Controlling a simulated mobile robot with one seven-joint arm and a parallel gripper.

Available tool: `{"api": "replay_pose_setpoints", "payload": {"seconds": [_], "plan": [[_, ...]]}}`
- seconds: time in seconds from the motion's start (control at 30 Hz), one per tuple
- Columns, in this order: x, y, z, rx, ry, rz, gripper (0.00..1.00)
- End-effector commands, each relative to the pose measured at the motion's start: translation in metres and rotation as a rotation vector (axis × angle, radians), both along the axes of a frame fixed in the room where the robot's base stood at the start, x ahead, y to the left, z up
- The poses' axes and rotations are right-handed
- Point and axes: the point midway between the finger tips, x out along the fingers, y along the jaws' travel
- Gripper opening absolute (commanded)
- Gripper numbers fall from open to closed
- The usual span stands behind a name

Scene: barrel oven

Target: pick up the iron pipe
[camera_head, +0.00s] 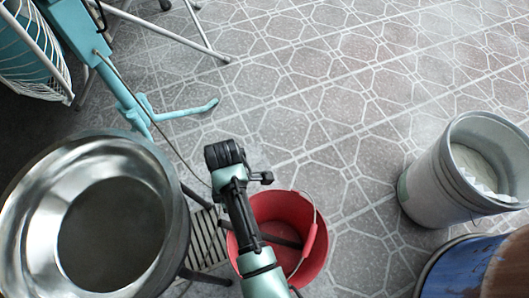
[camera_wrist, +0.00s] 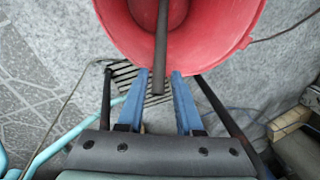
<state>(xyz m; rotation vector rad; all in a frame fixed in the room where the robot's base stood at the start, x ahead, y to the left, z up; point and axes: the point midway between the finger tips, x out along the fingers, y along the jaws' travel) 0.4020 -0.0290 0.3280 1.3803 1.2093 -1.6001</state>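The iron pipe (camera_wrist: 161,45) is a dark rod leaning out of a red bucket (camera_wrist: 225,38) in the wrist view. My gripper (camera_wrist: 160,74) has its two blue fingers apart, one on each side of the pipe's near part, with visible gaps between pipe and fingers. In the head view a dark bar (camera_head: 282,242), apparently the same pipe, crosses the inside of the red bucket (camera_head: 312,255). My arm covers part of the bucket there, and my fingers cannot be made out.
A large shiny metal bowl (camera_head: 157,170) stands left of the bucket, by a floor grate (camera_head: 206,238). A grey bin (camera_head: 425,190) and a blue-brown barrel (camera_head: 450,272) stand at right. A teal stand (camera_head: 135,110) and white wire basket (camera_head: 35,50) are upper left. Tiled floor (camera_head: 330,90) is clear.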

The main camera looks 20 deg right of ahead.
Motion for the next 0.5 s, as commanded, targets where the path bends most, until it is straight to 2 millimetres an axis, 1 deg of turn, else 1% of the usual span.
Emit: {"api": "replay_pose_setpoints", "payload": {"seconds": [0.03,0.1,0.2,0.37,0.5], "plan": [[-0.002,0.001,-0.018,0.0,0.001,0.0,0.35],[-0.005,0.002,-0.029,-0.001,0.001,-0.001,0.35],[-0.006,0.002,-0.037,-0.001,-0.002,-0.001,0.35],[-0.008,0.003,-0.043,-0.001,-0.003,-0.001,0.35],[-0.011,0.004,-0.058,-0.001,-0.003,-0.001,0.35]]}}
